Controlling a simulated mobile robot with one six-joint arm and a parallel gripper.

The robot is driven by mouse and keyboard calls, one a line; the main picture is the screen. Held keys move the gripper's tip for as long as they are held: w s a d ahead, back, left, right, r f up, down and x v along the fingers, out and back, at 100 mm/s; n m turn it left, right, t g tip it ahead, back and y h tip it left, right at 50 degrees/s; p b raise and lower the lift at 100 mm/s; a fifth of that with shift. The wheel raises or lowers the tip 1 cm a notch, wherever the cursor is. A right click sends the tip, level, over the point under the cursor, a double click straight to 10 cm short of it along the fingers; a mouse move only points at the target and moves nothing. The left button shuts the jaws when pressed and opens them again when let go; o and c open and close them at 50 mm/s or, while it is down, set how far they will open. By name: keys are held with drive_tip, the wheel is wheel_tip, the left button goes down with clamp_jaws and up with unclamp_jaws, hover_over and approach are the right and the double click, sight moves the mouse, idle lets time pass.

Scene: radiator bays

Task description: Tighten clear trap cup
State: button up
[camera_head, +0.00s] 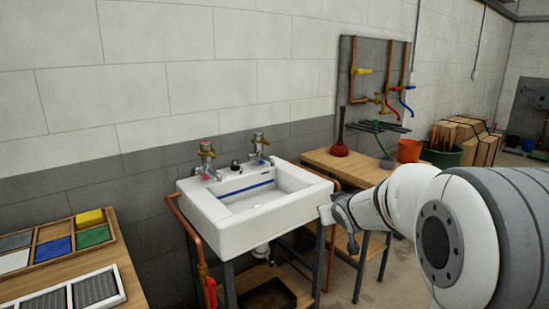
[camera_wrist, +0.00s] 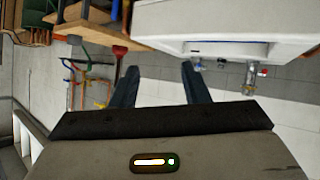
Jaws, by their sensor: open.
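A white sink (camera_head: 225,235) stands on a dark metal frame against the wall. Below its basin a short pale drain piece (camera_head: 262,250) shows; I cannot tell whether this is the clear trap cup. The sink's underside hides much of that area. My gripper (camera_head: 346,228) is at the right of the sink, apart from the drain piece. In the wrist view my gripper (camera_wrist: 160,76) has its two dark fingers spread with nothing between them. The sink (camera_wrist: 225,42) appears upside down there, and no trap cup shows.
A wooden bench (camera_head: 345,168) with a red plunger (camera_head: 339,148) stands right of the sink. A copper pipe (camera_head: 190,240) with a red handle runs down the sink's left. A wooden table (camera_head: 120,265) with trays is at lower left. A dark tray (camera_head: 268,296) sits below the sink.

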drive_tip(key=s+r+m+g+p, duration=0.1)
drive_tip(key=s+r+g+p, duration=0.2)
drive_tip(key=s, duration=1.4)
drive_tip(key=s+a+r+m+g+p, duration=0.1)
drive_tip(key=s+g+p, duration=0.5)
drive_tip(key=s, duration=1.2)
drive_tip(key=shift+a+r+m+p, duration=0.2)
drive_tip(key=shift+r+m+p, duration=0.2)
drive_tip(key=shift+r+p, duration=0.4)
